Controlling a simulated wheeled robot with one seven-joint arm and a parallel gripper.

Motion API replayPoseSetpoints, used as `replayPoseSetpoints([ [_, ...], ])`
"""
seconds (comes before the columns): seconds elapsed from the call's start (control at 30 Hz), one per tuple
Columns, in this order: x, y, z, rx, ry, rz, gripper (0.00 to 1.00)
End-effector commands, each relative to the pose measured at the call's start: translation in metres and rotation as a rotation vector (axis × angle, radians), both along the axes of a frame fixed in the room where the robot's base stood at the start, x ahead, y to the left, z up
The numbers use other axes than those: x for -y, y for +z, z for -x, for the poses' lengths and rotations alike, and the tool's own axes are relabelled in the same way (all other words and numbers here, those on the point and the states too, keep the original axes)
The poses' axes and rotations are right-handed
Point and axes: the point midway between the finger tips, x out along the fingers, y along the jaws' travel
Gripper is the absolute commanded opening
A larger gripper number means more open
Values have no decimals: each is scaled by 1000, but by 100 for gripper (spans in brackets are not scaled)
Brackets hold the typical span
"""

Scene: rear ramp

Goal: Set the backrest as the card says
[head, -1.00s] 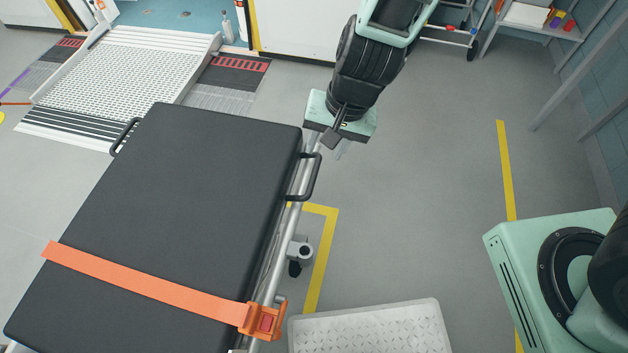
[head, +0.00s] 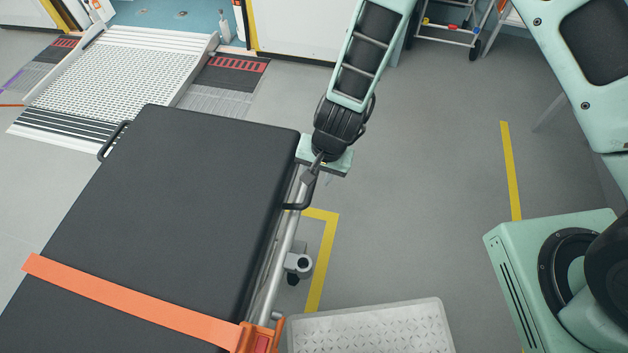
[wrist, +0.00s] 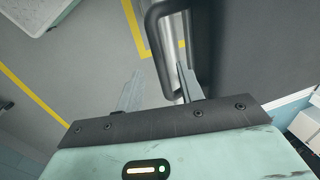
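The stretcher's dark padded mattress (head: 185,220) fills the left of the head view. It looks flat, with an orange strap (head: 130,300) across it and an orange buckle (head: 258,338) at its right side. A black loop handle (head: 300,200) sits by its upper right corner, above a metal rail (head: 270,285). My gripper (head: 319,178) points down at this handle. In the wrist view its two fingers (wrist: 158,92) are apart. The handle (wrist: 154,45) reaches between them in the picture, one finger overlapping the loop; contact cannot be told. No card is in view.
A ramp (head: 115,75) lies at upper left, behind the stretcher. A grey tread-plate step (head: 370,325) stands at the bottom. A trolley (head: 450,25) is at the top right.

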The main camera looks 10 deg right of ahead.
Motion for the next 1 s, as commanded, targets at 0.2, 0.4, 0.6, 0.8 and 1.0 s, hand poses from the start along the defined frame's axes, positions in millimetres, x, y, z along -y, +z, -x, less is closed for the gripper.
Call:
replayPoseSetpoints([
  [0.2,-5,-26,-2,0,1,0,38],
  [0.4,-6,-32,-2,0,1,0,38],
  [0.6,-6,-32,-2,1,1,-1,35],
  [0.8,-6,-31,-2,1,1,0,0],
  [1.0,-8,-14,-1,21,2,8,0],
])
